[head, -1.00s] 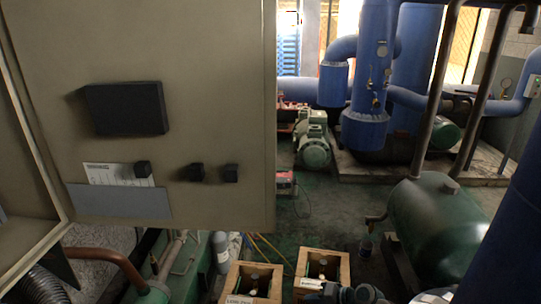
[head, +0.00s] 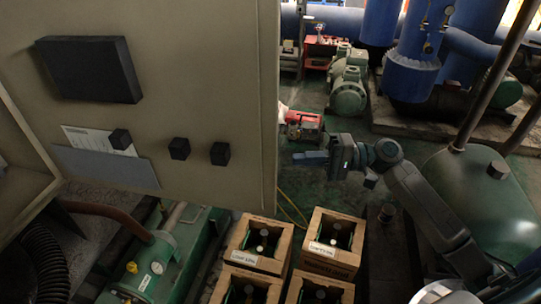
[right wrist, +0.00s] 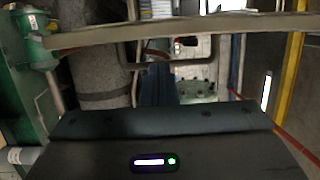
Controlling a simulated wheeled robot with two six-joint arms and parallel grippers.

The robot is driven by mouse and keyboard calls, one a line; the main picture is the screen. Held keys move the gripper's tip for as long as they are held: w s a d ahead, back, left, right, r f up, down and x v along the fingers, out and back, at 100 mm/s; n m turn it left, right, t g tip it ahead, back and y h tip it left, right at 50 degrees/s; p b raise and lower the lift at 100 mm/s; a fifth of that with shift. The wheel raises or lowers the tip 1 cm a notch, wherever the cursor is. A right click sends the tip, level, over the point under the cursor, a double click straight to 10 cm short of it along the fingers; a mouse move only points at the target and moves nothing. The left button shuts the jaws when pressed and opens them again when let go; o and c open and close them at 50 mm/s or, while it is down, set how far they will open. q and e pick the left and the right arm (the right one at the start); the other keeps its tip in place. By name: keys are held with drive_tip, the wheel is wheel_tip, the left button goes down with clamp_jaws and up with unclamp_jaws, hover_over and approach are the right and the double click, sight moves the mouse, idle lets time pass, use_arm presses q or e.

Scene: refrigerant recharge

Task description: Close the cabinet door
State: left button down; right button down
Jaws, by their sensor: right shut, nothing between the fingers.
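The cabinet door (head: 210,85) is a large beige panel standing open at the left of the head view. Its inner face carries a dark box, several small black knobs and a paper pocket. Part of the beige cabinet frame (head: 28,192) shows at the far left. My right gripper (head: 303,156) is shut and empty, just right of the door's free edge; a small gap shows between them in the picture. In the right wrist view a long beige bar (right wrist: 190,29), likely the door's edge, crosses above the dark gripper body. My left gripper is not in view.
Wooden crates (head: 258,243) with labels stand on the floor below the door. A red device (head: 303,126) and green motor (head: 349,85) lie farther back. Green machinery (head: 150,262) is at lower left.

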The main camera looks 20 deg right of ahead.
sight(269, 161)
drive_tip(key=shift+p+x, duration=1.2)
drive_tip(key=shift+x, duration=2.95)
drive_tip(key=shift+f, duration=0.1)
